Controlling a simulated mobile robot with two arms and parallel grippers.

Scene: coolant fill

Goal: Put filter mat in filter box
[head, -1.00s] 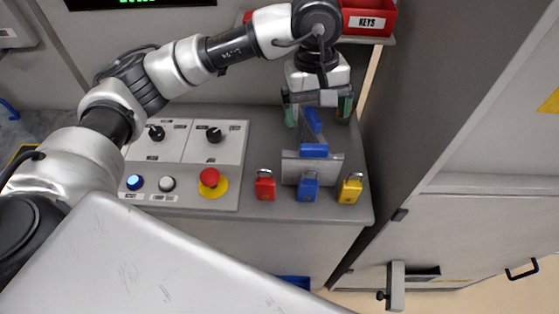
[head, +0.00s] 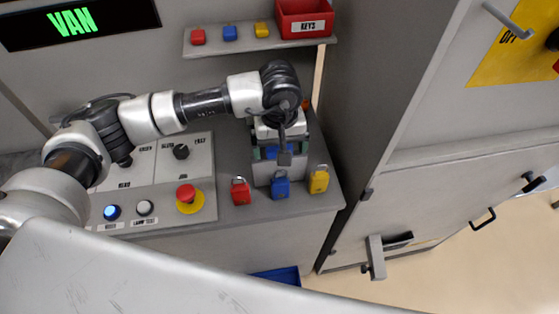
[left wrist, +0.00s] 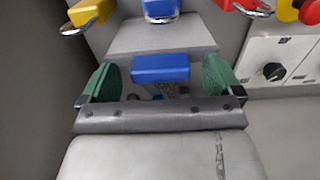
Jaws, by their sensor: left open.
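I cannot make out a filter mat or a filter box by name in these views. My left gripper (head: 278,152) is open, with green finger pads, over the grey bracket (head: 262,174) behind the padlocks. In the left wrist view, a blue block (left wrist: 160,68) on the grey bracket shows between the spread fingers of my left gripper (left wrist: 162,78), with gaps at both sides. In the head view my wrist hides most of this part. My right gripper is not in view.
Red (head: 240,191), blue (head: 281,186) and yellow (head: 319,180) padlocks stand along the counter's front. A red stop button (head: 187,195) is to their left. A shelf (head: 262,45) carries a red KEYS box (head: 304,18). A blue bin (head: 277,276) is low down. A grey cabinet (head: 440,190) borders the right.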

